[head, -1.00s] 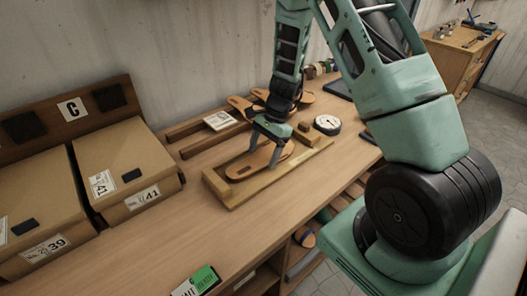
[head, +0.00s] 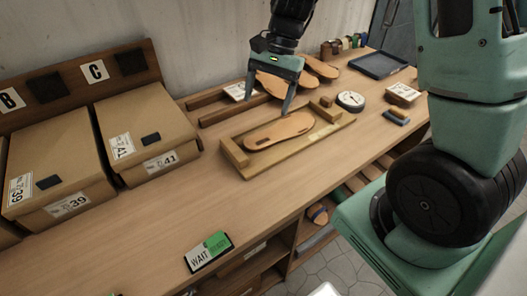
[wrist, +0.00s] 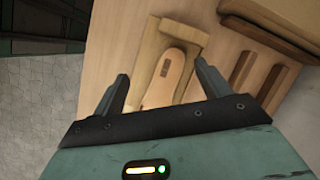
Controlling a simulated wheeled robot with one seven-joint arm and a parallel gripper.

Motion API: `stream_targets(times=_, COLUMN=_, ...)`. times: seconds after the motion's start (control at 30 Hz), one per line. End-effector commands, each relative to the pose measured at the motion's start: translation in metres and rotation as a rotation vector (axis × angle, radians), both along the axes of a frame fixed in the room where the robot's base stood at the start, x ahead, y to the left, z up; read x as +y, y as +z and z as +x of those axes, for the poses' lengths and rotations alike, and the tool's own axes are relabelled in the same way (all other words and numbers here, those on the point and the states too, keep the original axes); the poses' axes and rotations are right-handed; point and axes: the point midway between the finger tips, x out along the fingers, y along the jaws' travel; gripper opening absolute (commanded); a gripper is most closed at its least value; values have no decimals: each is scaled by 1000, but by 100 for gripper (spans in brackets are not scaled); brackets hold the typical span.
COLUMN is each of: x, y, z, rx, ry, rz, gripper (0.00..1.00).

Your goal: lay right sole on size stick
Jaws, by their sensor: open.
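A tan sole (head: 279,131) lies flat on the wooden size stick (head: 235,152), its dark-marked heel near the block at the stick's left end. The sole also shows in the wrist view (wrist: 168,72), on the stick (wrist: 187,37) between and beyond my fingers. My gripper (head: 268,98) is open and empty, raised above the far side of the stick, clear of the sole. Two more tan soles lie farther back on the bench, one partly behind my gripper (head: 272,84) and one to its right (head: 321,68).
Cardboard boxes marked 41 (head: 150,120) and 39 (head: 60,160) stand at left. A round dial (head: 350,100), a small box (head: 403,93) and a dark tray (head: 378,64) lie at right. A WAIT/READY sign (head: 208,251) sits at the front edge. Bare bench lies before the stick.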

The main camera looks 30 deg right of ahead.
Motion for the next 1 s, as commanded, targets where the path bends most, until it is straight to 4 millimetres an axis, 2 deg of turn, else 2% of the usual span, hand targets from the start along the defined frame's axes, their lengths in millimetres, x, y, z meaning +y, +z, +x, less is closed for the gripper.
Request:
stream_targets(times=0.03, x=45, y=12, z=-25, rx=-52, ry=217, rz=-6, gripper=76)
stream_targets(times=0.1, x=94, y=22, z=-64, rx=-129, ry=533, rz=-24, gripper=76)
stream_targets(times=0.2, x=140, y=30, z=-123, rx=-236, ry=958, rz=-58, gripper=76)
stream_targets(times=0.3, x=161, y=33, z=-170, rx=-324, ry=1294, rz=-94, gripper=76)
stream_targets(times=0.4, x=168, y=32, z=-199, rx=-380, ry=1513, rz=-122, gripper=76)
stream_targets(times=0.53, x=170, y=31, z=-213, rx=-411, ry=1630, rz=-138, gripper=76)
stream_targets(times=1.0, x=170, y=31, z=-213, rx=-410, ry=1629, rz=-138, gripper=76)
